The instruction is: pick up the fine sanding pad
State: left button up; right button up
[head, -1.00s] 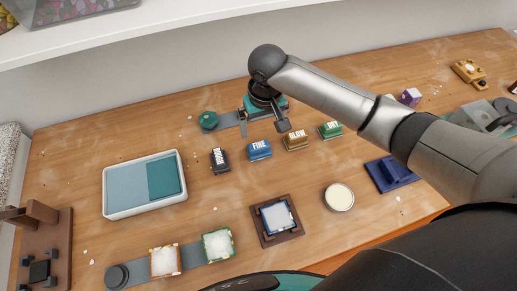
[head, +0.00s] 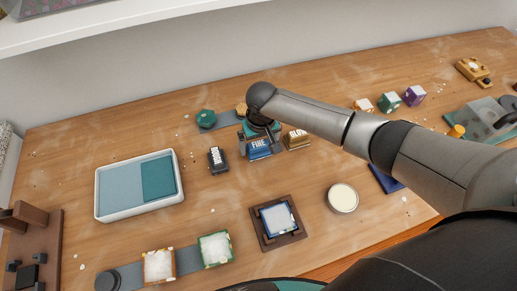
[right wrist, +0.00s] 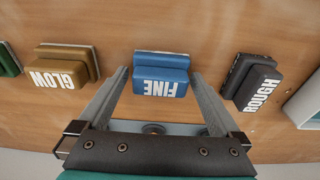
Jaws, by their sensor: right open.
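The fine sanding pad (head: 259,148) is a blue block marked FINE, lying on the wooden table in the head view. It also shows in the right wrist view (right wrist: 161,75), label upside down. My right gripper (right wrist: 160,82) is open, with one finger on each side of the blue pad and visible gaps to it. In the head view the right gripper (head: 259,142) is right over the pad and partly covers it. Whether the fingertips reach down to the table is hard to tell. My left gripper is not in view.
The black ROUGH pad (right wrist: 250,82) and the tan GLOW pad (right wrist: 66,66) flank the blue pad, each a short distance away. A white tray (head: 99,205) with teal sheets lies left. A brown holder (head: 293,238) and a round cream-filled tin (head: 342,197) are nearer.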

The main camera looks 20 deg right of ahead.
aim_at(259, 144)
jog(key=c, duration=1.2)
jog(key=shift+o, duration=0.2)
notch_tip(259, 144, up, 20)
jog(key=p, duration=0.4)
